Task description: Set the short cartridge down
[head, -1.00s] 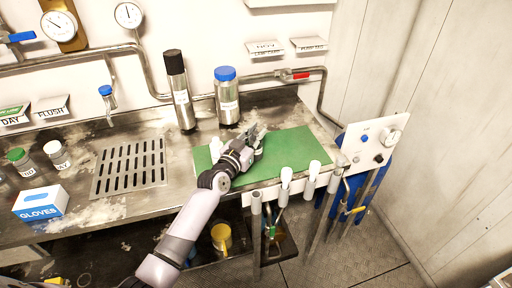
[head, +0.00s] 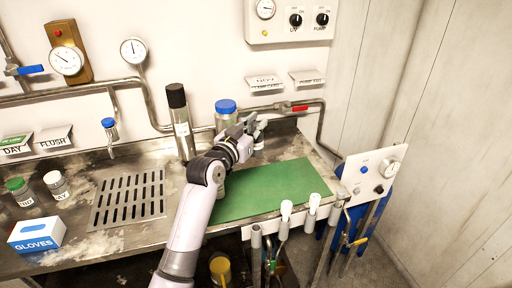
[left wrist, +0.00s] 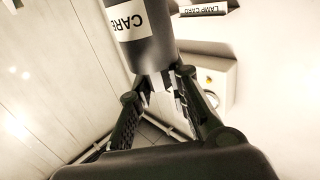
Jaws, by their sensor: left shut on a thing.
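My left gripper (head: 250,130) is shut on a grey cylinder, which I take to be the short cartridge (left wrist: 148,45). My right gripper is not in view.
A tall black-capped cylinder (head: 181,130) and a blue-capped canister (head: 226,107) stand at the back, left of the gripper. A drain grate (head: 128,200) lies farther left. Pale-topped handles (head: 286,210) line the front edge. Most of the mat is clear.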

